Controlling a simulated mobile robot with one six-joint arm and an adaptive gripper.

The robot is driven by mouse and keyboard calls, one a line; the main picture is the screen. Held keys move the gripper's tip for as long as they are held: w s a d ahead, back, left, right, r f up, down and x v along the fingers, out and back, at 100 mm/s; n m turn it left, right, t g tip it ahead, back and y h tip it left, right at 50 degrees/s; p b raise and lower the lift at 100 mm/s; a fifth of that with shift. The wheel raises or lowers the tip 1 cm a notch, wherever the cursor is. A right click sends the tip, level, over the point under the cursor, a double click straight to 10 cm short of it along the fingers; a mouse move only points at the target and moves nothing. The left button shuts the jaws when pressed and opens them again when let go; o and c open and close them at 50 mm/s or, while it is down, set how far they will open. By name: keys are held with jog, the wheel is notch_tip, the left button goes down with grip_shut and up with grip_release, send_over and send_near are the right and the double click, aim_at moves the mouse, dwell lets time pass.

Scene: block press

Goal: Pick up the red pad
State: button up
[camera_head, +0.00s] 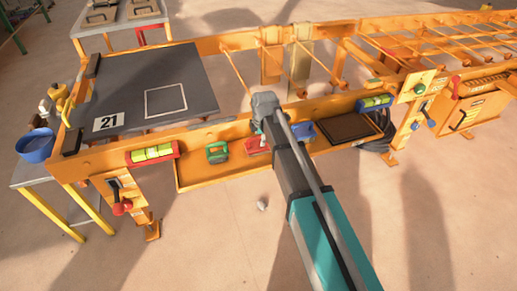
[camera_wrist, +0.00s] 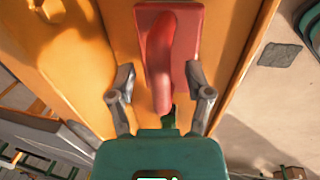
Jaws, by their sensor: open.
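The red pad (camera_head: 255,145) sits in the orange tray along the front of the orange frame, partly hidden by my arm. In the wrist view the red pad (camera_wrist: 186,50) is a flat red plate with a rounded handle along its middle. My gripper (camera_wrist: 160,72) is open, with one finger on each side of the pad's near end. The fingers look apart from the pad, and their height above it is hard to judge. In the head view my arm hides the fingers.
A green pad (camera_head: 217,153) lies left of the red pad, a blue pad (camera_head: 306,130) to its right. A red level (camera_head: 152,154) and a blue level (camera_head: 375,103) are on the frame's front rail. A dark board marked 21 (camera_head: 190,68) is behind left.

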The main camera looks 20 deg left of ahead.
dwell(0.5)
grip_shut()
